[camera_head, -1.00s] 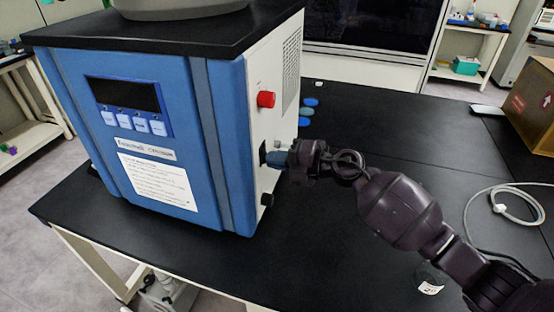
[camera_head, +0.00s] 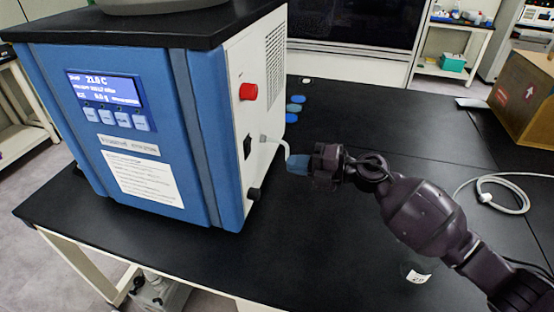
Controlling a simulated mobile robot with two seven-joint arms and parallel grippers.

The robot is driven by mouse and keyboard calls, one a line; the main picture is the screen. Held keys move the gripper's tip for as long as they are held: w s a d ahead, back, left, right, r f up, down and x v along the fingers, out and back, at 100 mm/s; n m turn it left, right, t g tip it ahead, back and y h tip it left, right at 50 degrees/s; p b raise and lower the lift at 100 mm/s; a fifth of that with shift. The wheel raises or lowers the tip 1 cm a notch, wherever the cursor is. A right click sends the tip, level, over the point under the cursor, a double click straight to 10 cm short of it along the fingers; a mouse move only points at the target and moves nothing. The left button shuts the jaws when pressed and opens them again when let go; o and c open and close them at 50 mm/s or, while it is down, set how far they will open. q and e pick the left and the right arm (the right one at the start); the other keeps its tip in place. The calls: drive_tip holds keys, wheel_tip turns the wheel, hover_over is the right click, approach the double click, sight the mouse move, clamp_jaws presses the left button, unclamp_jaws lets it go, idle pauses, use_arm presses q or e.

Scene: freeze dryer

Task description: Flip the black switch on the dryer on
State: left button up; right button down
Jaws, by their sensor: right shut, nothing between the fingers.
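The blue freeze dryer (camera_head: 193,130) stands on the black bench, and its display (camera_head: 105,90) is lit with white text on blue. The black switch (camera_head: 247,146) is on its white right side panel, below the red knob (camera_head: 248,91) and above a black knob (camera_head: 253,194). My right gripper (camera_head: 290,165) is shut and empty, with blue fingertips, a little to the right of the switch and apart from the panel. A thin white tube (camera_head: 279,141) curves out of the panel beside the switch, in front of the fingertips. My left gripper is not in view.
A coiled white cable (camera_head: 500,194) lies at the right, and a cardboard box (camera_head: 525,98) stands at the back right. A small labelled container (camera_head: 418,276) sits below my right arm. The bench between is mostly clear.

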drive_tip(key=v, duration=0.3)
drive_tip(key=f+v, duration=0.1)
drive_tip(key=v, duration=0.1)
drive_tip(key=shift+d, duration=0.1)
idle(0.4)
